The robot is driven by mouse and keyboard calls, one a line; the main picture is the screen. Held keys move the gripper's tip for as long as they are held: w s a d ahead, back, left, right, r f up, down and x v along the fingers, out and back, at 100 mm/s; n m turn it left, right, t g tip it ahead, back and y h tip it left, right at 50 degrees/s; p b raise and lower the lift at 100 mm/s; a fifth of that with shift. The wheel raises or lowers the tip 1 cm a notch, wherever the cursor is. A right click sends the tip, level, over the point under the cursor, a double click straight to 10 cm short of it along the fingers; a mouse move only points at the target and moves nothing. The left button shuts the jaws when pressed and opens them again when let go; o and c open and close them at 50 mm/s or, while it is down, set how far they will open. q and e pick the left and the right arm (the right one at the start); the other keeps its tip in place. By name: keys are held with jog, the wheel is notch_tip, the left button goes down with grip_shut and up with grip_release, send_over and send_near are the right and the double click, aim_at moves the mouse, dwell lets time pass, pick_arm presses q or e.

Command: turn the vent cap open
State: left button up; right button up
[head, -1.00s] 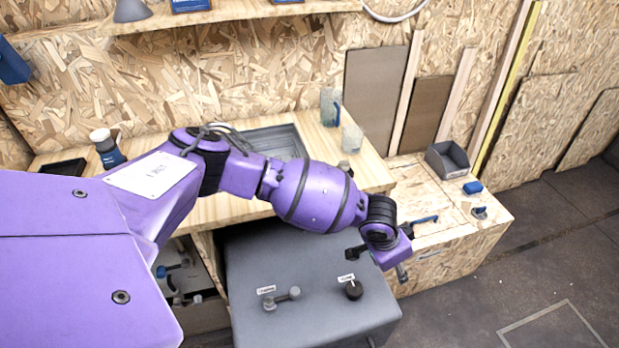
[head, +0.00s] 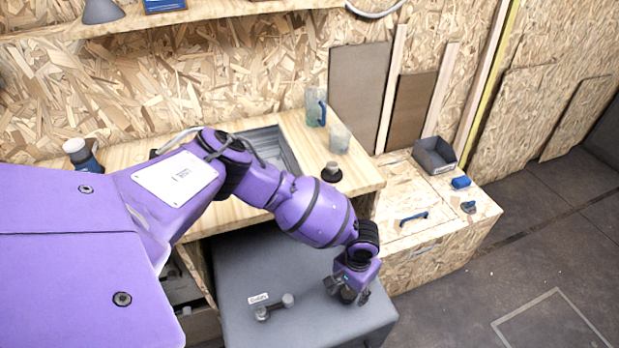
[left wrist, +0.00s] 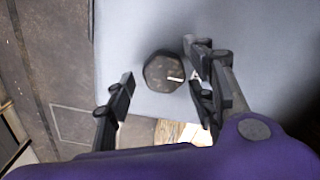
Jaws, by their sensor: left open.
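The vent cap is a dark, many-sided knob (left wrist: 160,73) with a short pale mark near its edge, on the top of a grey cabinet (head: 235,275). In the left wrist view the cap shows between the two open fingers of my left gripper (left wrist: 160,86). The right-hand finger is close to it; I cannot tell if it touches. In the head view my left gripper (head: 347,291) points down over the cap and mostly hides it. The label beside the cap is hidden. My right gripper is not in view.
A grey lever handle (head: 272,307) with a white label sits left of the cap on the cabinet. A wooden bench (head: 358,176) stands behind, with a lower wooden chest (head: 440,240) to the right. The cabinet top between lever and gripper is clear.

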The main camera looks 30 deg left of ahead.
pick_arm(q)
jog(key=shift+f, duration=0.1)
jog(key=shift+d, duration=0.1)
jog(key=c, duration=1)
jog(key=shift+c, duration=0.2)
jog(key=shift+m, duration=0.3)
jog(key=shift+c, duration=0.2)
jog(key=m, duration=0.4)
jog(key=shift+s, duration=0.1)
jog(key=m, duration=0.4)
jog(key=shift+s+m, duration=0.1)
jog(key=shift+m, duration=0.3)
jog(key=m, duration=0.5)
jog(key=shift+s+a+m, duration=0.1)
jog(key=shift+a+m, duration=0.1)
jog(key=shift+m, duration=1.5)
jog(key=shift+a+f, duration=0.1)
